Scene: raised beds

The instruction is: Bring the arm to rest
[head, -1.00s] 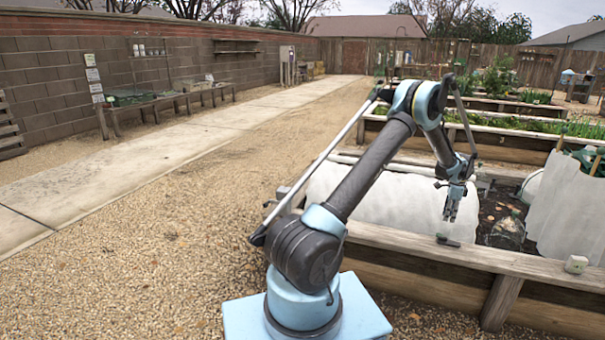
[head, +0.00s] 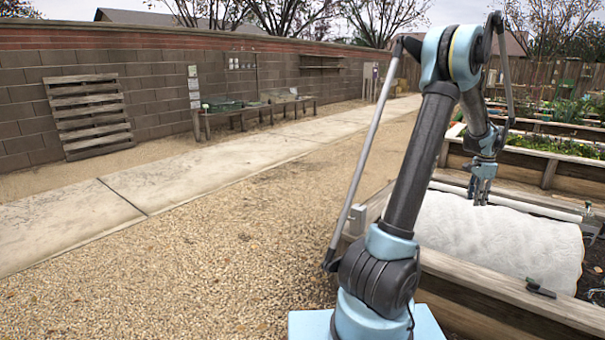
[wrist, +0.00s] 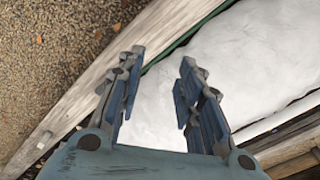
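My gripper (head: 480,190) hangs from my raised, bent arm at the right of the head view, over the raised bed with the white cover (head: 505,240). In the wrist view my gripper (wrist: 160,70) has its two blue fingers spread well apart, with nothing between them. Behind the fingers lie the white cover (wrist: 235,60) and the wooden bed edge (wrist: 85,85). The fingers look apart from both.
A dark hand tool (head: 540,288) lies on the bed's front board (head: 490,285). More raised beds (head: 560,170) stand behind. A pallet (head: 90,115) leans on the block wall, near a low bench (head: 250,113). Gravel (head: 190,270) and a concrete path (head: 170,185) are clear.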

